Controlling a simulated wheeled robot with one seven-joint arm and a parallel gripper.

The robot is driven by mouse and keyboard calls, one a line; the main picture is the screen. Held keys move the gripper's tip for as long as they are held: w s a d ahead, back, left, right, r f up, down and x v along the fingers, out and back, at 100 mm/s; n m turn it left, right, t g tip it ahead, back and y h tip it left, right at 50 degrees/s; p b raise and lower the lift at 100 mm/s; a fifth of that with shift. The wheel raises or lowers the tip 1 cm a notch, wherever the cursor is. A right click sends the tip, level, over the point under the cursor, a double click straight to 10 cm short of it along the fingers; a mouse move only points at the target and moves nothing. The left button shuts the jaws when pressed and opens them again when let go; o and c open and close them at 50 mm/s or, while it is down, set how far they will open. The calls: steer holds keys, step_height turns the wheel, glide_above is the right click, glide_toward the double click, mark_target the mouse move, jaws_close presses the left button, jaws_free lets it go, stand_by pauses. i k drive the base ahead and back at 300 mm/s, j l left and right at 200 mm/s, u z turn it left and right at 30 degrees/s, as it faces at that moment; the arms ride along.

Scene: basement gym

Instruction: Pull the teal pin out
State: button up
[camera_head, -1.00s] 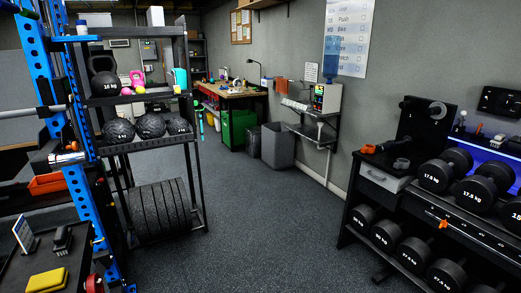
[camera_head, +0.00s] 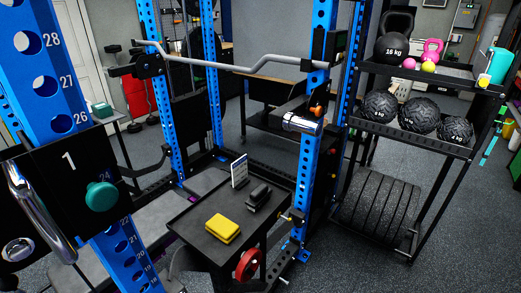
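The teal pin (camera_head: 102,197) shows as a round teal knob on the front of a black block (camera_head: 62,165) marked 1. Its shaft is hidden behind the knob. The block sits on a thick blue upright (camera_head: 58,70) with numbered holes, close at the left of the view. Numbers 26 to 28 show above the block and lower numbers below it. A shiny chrome bar (camera_head: 35,205) slants across the block's left side, left of the knob. My gripper is not in view.
A black tray table (camera_head: 190,232) with a yellow block (camera_head: 222,229) and a red knob (camera_head: 248,264) stands right of the upright. A bent grey bar (camera_head: 215,66) spans the rack behind. A shelf of balls (camera_head: 415,140) stands at the right, with open floor beyond.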

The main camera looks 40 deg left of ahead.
mark_target(100, 197)
steer(key=i+u, duration=0.3)
steer(key=u, duration=0.2)
steer(key=i+l+u, duration=0.15)
steer(key=u, duration=0.3)
steer(key=i+l+u, duration=0.3)
steer(key=u, duration=0.2)
steer(key=i+l+u, duration=0.2)
steer(key=u, duration=0.3)
steer(key=i+l+u, duration=0.25)
steer(key=l+u, duration=0.25)
steer(key=i+l+u, duration=0.1)
steer(key=l+u, duration=0.15)
steer(key=l, duration=0.25)
steer(key=u, duration=1.4)
steer(key=j+z, duration=0.15)
steer(key=z, duration=0.3)
steer(key=j+z, duration=0.2)
steer(key=z, duration=0.25)
steer(key=j+z, duration=0.15)
steer(key=z, duration=0.3)
steer(key=i+j, duration=0.05)
